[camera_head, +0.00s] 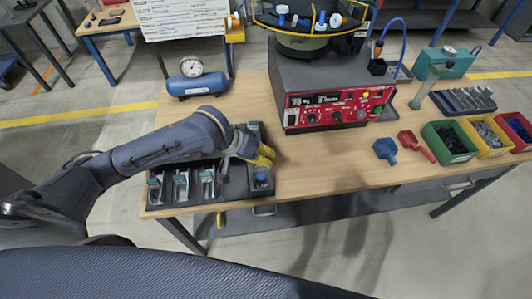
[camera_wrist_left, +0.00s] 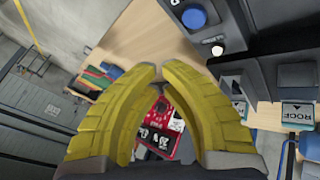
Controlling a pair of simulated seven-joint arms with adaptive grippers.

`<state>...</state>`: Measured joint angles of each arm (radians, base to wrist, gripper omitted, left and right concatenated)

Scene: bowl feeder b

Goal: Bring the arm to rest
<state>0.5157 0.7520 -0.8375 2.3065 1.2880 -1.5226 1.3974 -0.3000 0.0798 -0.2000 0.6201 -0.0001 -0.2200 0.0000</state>
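My left arm comes in from the left in the head view and reaches over the black fixture (camera_head: 211,196) at the table's front left. Its yellow-fingered left gripper (camera_head: 266,157) is above the fixture's right part. In the left wrist view the fingertips (camera_wrist_left: 159,71) curve toward each other with a narrow gap, and I see nothing held between them. A blue round button (camera_wrist_left: 194,18) shows beyond the right finger; it also shows in the head view (camera_head: 261,178), just below the gripper. The right gripper is not in view.
The bowl feeder's red control panel (camera_head: 335,108) stands behind and right of the gripper. A blue air tank (camera_head: 197,83) with a gauge is at the back left. Blue and red scoops (camera_head: 417,146) and several parts bins (camera_head: 449,142) lie to the right. The table's front middle is clear.

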